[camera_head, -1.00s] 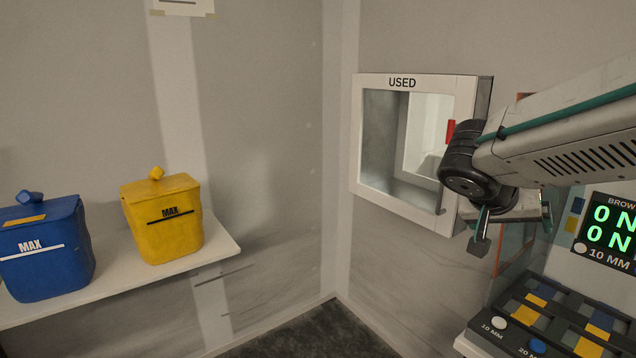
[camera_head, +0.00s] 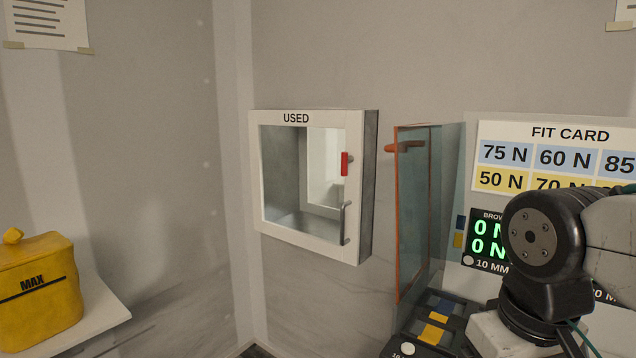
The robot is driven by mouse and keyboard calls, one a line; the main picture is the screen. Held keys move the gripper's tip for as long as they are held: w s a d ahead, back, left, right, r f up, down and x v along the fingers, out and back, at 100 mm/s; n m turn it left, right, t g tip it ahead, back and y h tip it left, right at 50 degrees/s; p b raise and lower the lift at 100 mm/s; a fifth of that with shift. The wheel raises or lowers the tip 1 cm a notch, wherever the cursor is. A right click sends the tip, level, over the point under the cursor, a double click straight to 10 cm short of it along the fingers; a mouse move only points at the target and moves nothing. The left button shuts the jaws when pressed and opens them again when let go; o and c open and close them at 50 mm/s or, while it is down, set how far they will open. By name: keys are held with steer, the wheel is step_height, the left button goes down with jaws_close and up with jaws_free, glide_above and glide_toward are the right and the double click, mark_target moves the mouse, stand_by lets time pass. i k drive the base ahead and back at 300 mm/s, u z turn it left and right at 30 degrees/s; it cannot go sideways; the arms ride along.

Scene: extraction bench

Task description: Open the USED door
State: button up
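The USED door (camera_head: 302,118) is a white-framed clear panel on a wall cabinet (camera_head: 368,180). It is closed. A grey vertical bar handle (camera_head: 342,223) sits at its lower right, and a red catch (camera_head: 345,164) sits above the handle on the right side of the frame. My arm is at the lower right, well to the right of the door and apart from it. My gripper is outside the picture; only a dark joint and part of a link show.
An orange-edged clear panel (camera_head: 398,215) with an orange handle (camera_head: 405,147) stands out right of the cabinet. Behind it are the fit card (camera_head: 570,132) and a green display (camera_head: 487,238). A yellow MAX bin (camera_head: 40,300) stands on a shelf (camera_head: 105,312) at left.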

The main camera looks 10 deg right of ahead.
mark_target(347, 252)
steer(key=u, duration=0.55)
steer(key=k, duration=0.65)
steer(key=u, duration=0.7)
steer(key=i, duration=1.3)
steer(key=z, duration=1.05)
steer(key=i, duration=0.3)
steer(key=z, duration=0.25)
